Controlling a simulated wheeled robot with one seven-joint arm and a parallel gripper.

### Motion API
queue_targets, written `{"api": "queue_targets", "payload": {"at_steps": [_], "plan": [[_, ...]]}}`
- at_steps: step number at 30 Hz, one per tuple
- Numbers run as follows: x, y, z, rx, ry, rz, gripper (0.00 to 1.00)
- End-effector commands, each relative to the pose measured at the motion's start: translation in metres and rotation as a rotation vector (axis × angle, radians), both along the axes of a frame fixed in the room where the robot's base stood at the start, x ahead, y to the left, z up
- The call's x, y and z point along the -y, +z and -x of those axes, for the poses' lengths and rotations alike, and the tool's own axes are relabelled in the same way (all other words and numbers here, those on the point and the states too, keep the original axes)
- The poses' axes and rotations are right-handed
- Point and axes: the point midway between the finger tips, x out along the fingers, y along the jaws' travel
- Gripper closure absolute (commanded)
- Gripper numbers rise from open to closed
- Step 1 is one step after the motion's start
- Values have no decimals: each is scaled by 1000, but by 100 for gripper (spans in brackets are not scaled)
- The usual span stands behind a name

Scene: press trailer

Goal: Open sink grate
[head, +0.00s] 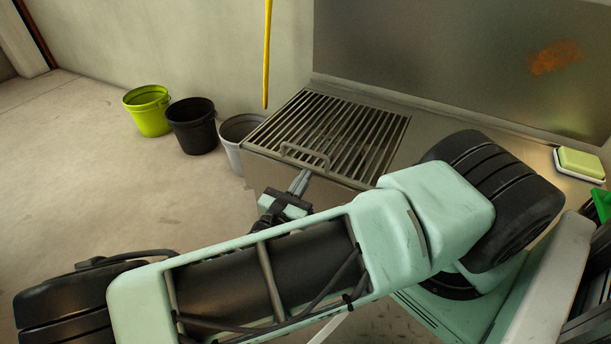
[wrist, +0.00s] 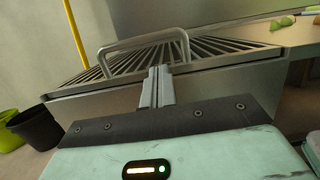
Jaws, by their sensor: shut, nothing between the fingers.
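The sink grate (head: 350,125) is a metal grid of parallel bars lying flat over the sink, and it also shows in the wrist view (wrist: 215,47). Its raised handle (head: 304,152) is a bent metal bar at the front edge, seen in the wrist view as an arch (wrist: 143,42). The sink's front wall (wrist: 85,104) is below it. My gripper (head: 302,178) is shut and empty, just in front of the handle. In the wrist view its fingertips (wrist: 158,70) overlap the space under the arch. I cannot tell whether they touch the handle.
A lime bucket (head: 149,112), a black bucket (head: 193,128) and a grey bucket (head: 233,135) stand on the floor left of the sink. A yellow pole (head: 267,55) rises behind. A sponge (head: 581,162) lies on the right counter. The left floor is clear.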

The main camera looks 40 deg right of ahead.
Motion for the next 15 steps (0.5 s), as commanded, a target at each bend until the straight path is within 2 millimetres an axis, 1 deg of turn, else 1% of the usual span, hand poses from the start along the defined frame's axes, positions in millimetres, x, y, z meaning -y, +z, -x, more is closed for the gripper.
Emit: {"api": "queue_targets", "payload": {"at_steps": [3,7,15], "plan": [[7,11,-3,2,0,-3,100],[12,21,-5,1,0,-2,100],[14,25,-6,0,0,-2,100]]}}
